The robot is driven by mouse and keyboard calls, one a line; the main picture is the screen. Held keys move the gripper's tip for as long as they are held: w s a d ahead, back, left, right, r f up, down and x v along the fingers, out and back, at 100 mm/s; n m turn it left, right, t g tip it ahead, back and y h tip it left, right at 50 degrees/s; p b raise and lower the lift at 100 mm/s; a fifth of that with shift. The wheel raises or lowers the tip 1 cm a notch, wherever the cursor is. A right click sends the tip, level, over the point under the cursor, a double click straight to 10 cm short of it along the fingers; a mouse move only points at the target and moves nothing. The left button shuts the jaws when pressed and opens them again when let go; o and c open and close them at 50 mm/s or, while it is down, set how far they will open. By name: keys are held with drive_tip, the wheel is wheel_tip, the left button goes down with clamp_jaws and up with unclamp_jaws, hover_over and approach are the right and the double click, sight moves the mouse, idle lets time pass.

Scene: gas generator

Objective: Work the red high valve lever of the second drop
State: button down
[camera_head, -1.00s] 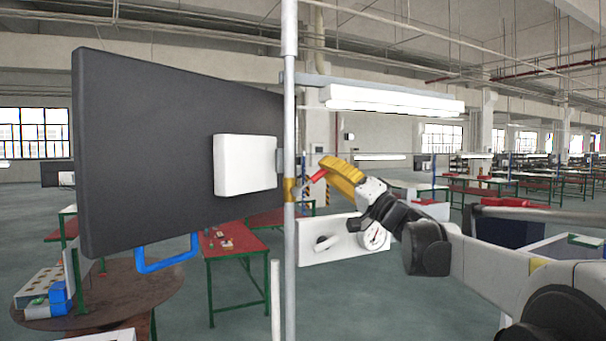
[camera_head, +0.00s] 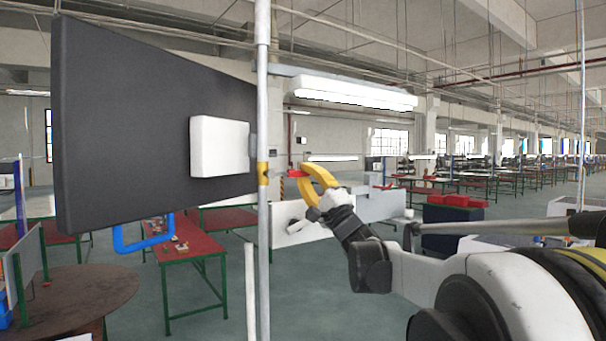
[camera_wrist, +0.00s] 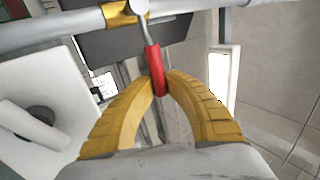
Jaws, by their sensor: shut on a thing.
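The red valve lever (camera_head: 296,173) sticks out to the right from the yellow valve body (camera_head: 263,174) on the grey vertical pipe (camera_head: 263,110). In the wrist view the lever's red sleeve (camera_wrist: 154,62) runs from a thin metal stem down between my fingertips. The yellow valve body (camera_wrist: 117,14) shows at the top there, on the pipe (camera_wrist: 60,29) running across. My gripper (camera_head: 305,172), with its curved yellow fingers, is shut on the lever's red end; it also shows in the wrist view (camera_wrist: 158,82). The fingertips hide part of the sleeve.
A large dark panel (camera_head: 150,80) with a white box (camera_head: 219,147) stands behind the pipe to the left. A lit lamp (camera_head: 350,92) hangs behind, above my gripper. A white panel (camera_head: 375,208) stands behind my wrist. Red tables (camera_head: 185,248) are farther back.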

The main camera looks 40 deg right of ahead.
drive_tip(key=shift+f, duration=0.1)
idle(0.3)
drive_tip(key=c, duration=1.4)
unclamp_jaws()
drive_tip(key=v, duration=1.2)
drive_tip(key=shift+a, duration=0.1)
